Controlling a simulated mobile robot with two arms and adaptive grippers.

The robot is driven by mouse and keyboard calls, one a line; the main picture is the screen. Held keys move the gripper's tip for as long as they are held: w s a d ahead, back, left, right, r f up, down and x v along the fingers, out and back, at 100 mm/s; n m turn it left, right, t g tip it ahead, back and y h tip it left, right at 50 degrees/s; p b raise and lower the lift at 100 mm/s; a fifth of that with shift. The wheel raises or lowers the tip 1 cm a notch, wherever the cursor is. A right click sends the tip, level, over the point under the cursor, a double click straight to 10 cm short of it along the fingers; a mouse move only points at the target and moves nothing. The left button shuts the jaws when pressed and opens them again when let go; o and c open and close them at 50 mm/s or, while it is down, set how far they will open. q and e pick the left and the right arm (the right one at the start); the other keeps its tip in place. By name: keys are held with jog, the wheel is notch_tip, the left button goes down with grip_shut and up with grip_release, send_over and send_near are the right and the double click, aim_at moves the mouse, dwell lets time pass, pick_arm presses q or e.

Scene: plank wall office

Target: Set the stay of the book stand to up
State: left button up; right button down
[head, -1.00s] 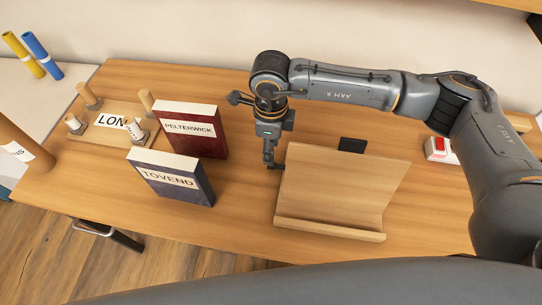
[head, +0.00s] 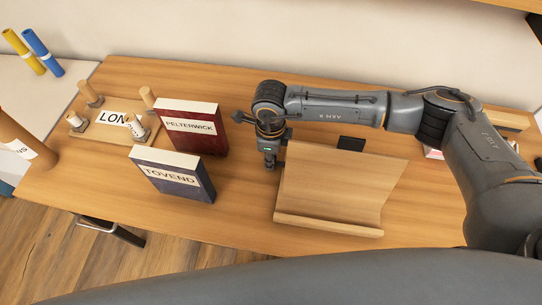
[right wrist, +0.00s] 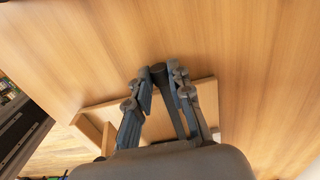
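The wooden book stand (head: 335,185) sits on the desk with its sloped board and front ledge facing me. A dark flat piece (head: 351,143) shows behind its top edge; I cannot tell if it is part of the stay. My right gripper (head: 269,162) points down beside the stand's left edge. In the right wrist view its fingers (right wrist: 160,82) are partly closed either side of a dark round-ended piece (right wrist: 158,74), beside the stand (right wrist: 97,120). I cannot tell whether they grip it. The stay is mostly hidden behind the board. My left gripper is not in view.
A red book (head: 190,126) and a blue book (head: 173,174) stand left of the gripper. A pegged wooden board (head: 112,133) lies farther left. A red and white item (head: 433,153) is partly hidden behind my right arm. The desk front is clear.

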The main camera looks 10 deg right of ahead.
dwell(0.3)
jog(key=g+b, duration=0.1)
jog(key=b, duration=0.1)
jog(key=w+g+y+b, duration=0.1)
jog(key=g+b, duration=0.1)
jog(key=r+g+b, duration=0.1)
jog(key=b, duration=0.1)
jog(key=shift+w+d+r+g+y, duration=0.1)
jog(key=shift+w+d+g+y, duration=0.1)
jog(key=shift+w+g+y, duration=0.1)
jog(key=shift+w+d+r+g+y+b, duration=0.15)
jog(key=shift+r+g+b, duration=0.1)
jog(key=shift+g+b, duration=0.4)
jog(key=shift+w+a+r+g+y+b, duration=0.15)
jog(key=shift+r+g+b, duration=0.15)
jog(key=shift+b, duration=0.65)
jog(key=shift+d, duration=0.15)
jog(key=c, duration=1.3)
grip_release()
jog(key=shift+o, duration=0.2)
jog(key=v, duration=1.2)
jog(key=shift+w, duration=0.1)
